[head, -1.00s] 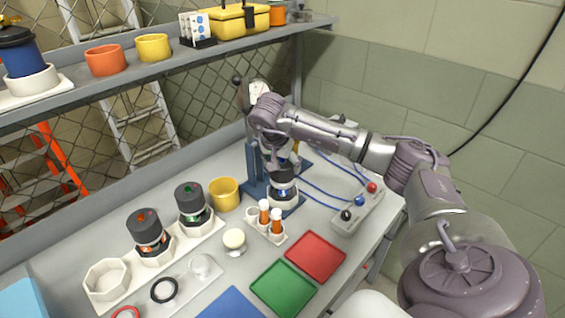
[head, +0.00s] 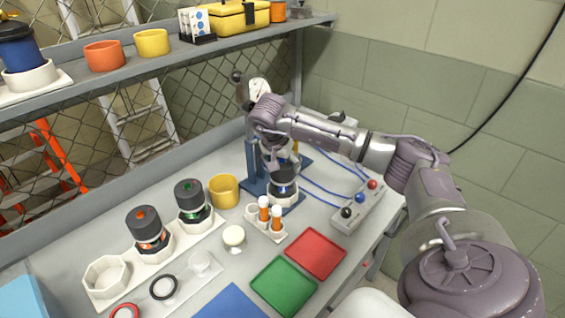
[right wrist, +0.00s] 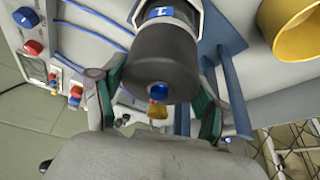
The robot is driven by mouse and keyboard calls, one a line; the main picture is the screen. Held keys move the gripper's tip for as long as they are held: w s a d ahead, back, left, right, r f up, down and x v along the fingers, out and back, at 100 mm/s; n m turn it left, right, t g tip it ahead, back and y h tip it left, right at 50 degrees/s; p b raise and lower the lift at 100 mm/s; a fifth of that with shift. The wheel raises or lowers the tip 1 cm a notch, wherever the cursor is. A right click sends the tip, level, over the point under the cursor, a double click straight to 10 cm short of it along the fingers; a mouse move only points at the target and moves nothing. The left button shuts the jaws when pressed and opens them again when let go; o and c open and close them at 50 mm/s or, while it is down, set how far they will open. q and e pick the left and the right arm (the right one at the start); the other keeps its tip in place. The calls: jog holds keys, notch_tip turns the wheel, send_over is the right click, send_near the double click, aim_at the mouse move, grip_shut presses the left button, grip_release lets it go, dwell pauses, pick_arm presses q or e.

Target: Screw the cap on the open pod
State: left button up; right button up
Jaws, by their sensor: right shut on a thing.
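The blue-marked pod (head: 284,190) stands in a white holder on the blue stand at the back of the bench. My right gripper (head: 284,163) is directly above it, pointing down. My left gripper is out of view.
Two capped pods, orange-marked (head: 147,228) and green-marked (head: 190,200), stand in a white rack. A yellow cup (head: 223,191), a tube holder (head: 264,222) and a control box with cables (head: 358,205) surround the stand. Red (head: 316,252) and green (head: 284,286) trays lie in front.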

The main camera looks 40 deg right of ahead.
jog(key=o, duration=1.2)
jog(key=v, duration=1.2)
jog(key=shift+r, duration=0.1)
